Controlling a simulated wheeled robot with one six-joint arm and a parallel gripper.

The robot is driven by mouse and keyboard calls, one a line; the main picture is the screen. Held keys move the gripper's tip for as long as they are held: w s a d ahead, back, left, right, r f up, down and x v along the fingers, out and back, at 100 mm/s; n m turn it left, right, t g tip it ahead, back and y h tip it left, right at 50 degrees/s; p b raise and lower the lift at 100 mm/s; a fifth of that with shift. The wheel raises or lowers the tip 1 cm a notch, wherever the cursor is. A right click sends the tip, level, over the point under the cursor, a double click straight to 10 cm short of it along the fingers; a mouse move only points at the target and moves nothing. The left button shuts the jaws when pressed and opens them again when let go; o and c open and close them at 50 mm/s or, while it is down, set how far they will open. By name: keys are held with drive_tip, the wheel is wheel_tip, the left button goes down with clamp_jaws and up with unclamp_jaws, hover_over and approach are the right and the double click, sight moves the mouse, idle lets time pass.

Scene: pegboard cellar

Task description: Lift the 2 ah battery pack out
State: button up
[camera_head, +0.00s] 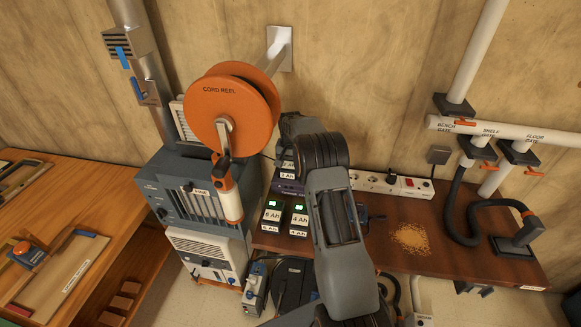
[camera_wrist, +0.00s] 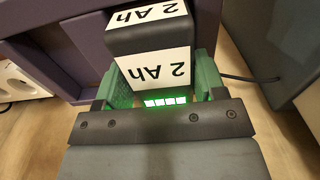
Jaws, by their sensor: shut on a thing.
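The 2 Ah battery pack (camera_wrist: 152,68) is a dark block with white "2 Ah" labels and a lit row of green lights. In the wrist view my gripper (camera_wrist: 160,88) has its green jaws on either side of the pack, shut on it. A purple housing (camera_wrist: 50,45) lies behind and beside the pack. I cannot tell whether the pack is still seated in it. In the head view my arm hides most of this spot, and the purple housing (camera_head: 287,187) shows only in part beside it.
Packs marked 6 Ah (camera_head: 271,215) and 4 Ah (camera_head: 298,218) stand at the bench's left front. An orange cord reel (camera_head: 230,85) hangs at the left above a blue-grey cabinet (camera_head: 165,185). A white power strip (camera_head: 390,185) runs along the wall. Sawdust (camera_head: 411,238) and a black hose (camera_head: 455,205) are at the right.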

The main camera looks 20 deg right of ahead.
sight(290, 162)
wheel_tip(290, 162, up, 10)
drive_tip(key=shift+r+b, duration=0.1)
drive_tip(key=shift+b, duration=0.75)
